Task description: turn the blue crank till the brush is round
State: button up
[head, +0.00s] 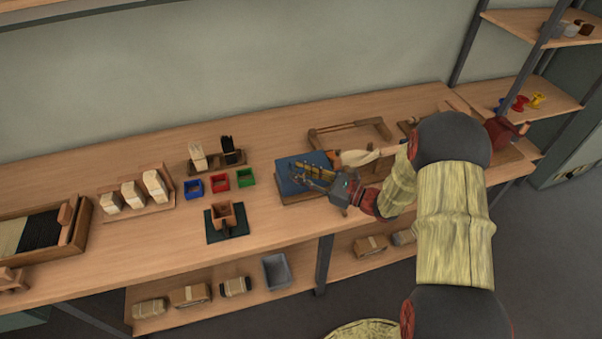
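My gripper (312,179) is over a blue-topped board (289,165) on the workbench, its fingers pointing left. A brass-coloured piece shows at the fingers; whether they hold it is too small to tell. I cannot make out a separate blue crank; the gripper and arm cover part of the board. A pale, tapered bundle (357,158) with an orange-brown end at its left lies just right of the board, partly behind my arm. It may be the brush; its roundness cannot be judged from here.
A wooden frame (350,130) lies behind. The bench front is mostly clear.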

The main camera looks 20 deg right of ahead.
grip_shut()
jog(key=shift+d, duration=0.1)
dwell(0.6)
